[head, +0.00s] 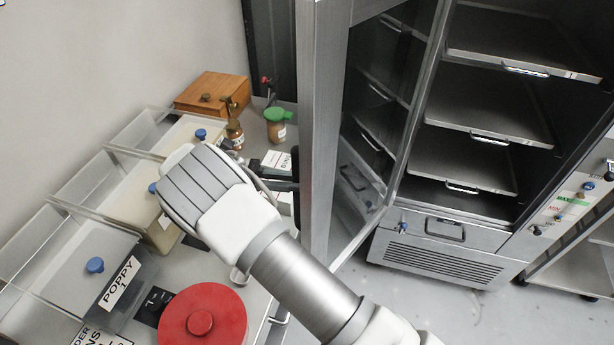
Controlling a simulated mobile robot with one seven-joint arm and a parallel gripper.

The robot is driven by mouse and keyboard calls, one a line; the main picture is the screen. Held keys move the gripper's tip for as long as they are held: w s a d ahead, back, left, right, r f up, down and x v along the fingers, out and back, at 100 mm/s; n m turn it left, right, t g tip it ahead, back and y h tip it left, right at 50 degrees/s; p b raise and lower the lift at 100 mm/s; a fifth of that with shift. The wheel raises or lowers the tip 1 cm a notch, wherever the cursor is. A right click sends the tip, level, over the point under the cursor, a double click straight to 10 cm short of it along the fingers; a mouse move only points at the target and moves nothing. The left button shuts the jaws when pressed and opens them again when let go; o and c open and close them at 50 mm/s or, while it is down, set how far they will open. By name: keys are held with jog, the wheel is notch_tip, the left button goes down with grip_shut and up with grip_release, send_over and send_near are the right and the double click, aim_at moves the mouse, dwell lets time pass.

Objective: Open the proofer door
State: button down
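The proofer (440,245) is a steel cabinet with several shelves, at the right of the head view. Its glazed, steel-framed door (322,130) stands wide open, swung out toward me and to the left, so the inside shows. A dark handle (295,180) appears on the door's left side. My gripper (272,182) is beside that handle, mostly hidden behind my own white wrist. Dark parts show between wrist and door. I cannot tell whether the fingers are open, shut or touching the handle.
The left counter holds clear bins (60,265), one labelled POPPY, a red round lid (203,318), a wooden box (212,92) and a green-topped jar (277,125), close to my wrist. Grey floor (350,290) is clear before the proofer. A control panel (570,200) is at right.

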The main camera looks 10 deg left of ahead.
jog(key=shift+w+a+r, duration=0.25)
jog(key=shift+w, duration=0.05)
jog(key=c, duration=1.1)
grip_release()
jog(key=shift+w, duration=0.1)
jog(key=shift+c, duration=0.2)
jog(key=o, duration=0.3)
jog(key=shift+w+a+f, duration=0.15)
jog(key=shift+f, duration=0.05)
jog(key=shift+o, duration=0.2)
